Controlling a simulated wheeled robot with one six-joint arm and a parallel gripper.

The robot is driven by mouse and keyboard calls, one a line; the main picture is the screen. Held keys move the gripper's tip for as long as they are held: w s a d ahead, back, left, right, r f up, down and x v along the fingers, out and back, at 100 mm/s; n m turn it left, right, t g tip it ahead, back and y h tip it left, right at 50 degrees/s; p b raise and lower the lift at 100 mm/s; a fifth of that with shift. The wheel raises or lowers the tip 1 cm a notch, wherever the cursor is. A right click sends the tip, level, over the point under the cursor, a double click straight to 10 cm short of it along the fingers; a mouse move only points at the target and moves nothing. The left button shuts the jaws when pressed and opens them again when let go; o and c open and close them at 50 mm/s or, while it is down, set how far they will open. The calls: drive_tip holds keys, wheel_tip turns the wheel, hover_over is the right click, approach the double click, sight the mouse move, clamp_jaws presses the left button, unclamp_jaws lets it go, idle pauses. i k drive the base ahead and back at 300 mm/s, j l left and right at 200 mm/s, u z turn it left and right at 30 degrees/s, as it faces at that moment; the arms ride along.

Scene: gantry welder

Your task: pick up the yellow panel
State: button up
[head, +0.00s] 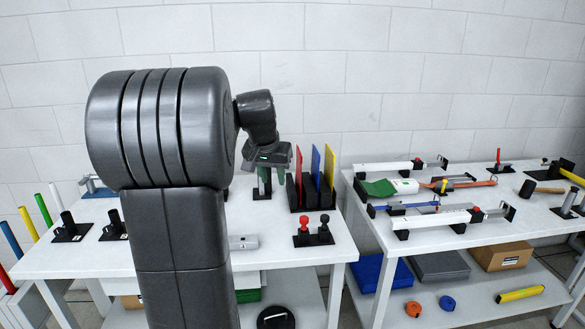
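The yellow panel (330,166) stands upright in a black rack (312,201) on the left table, in the rack's right-hand part. A blue panel (316,166) and a red panel (298,170) stand to its left in the same rack. My gripper (270,178) hangs pointing down to the left of the rack, apart from the yellow panel. Its fingertips are small and overlap greenish parts behind, so I cannot tell whether it is open or shut.
A red knob and a black knob (314,236) stand on a base in front of the rack. A grey block (243,242) lies nearby. A white wall is behind.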

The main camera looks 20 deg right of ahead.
sight(330, 156)
drive_tip(key=i+l+u, duration=0.2)
drive_tip(key=l+u, duration=0.15)
drive_tip(key=l, duration=0.85)
drive_tip(key=l+u, duration=0.35)
drive_tip(key=l, duration=1.3)
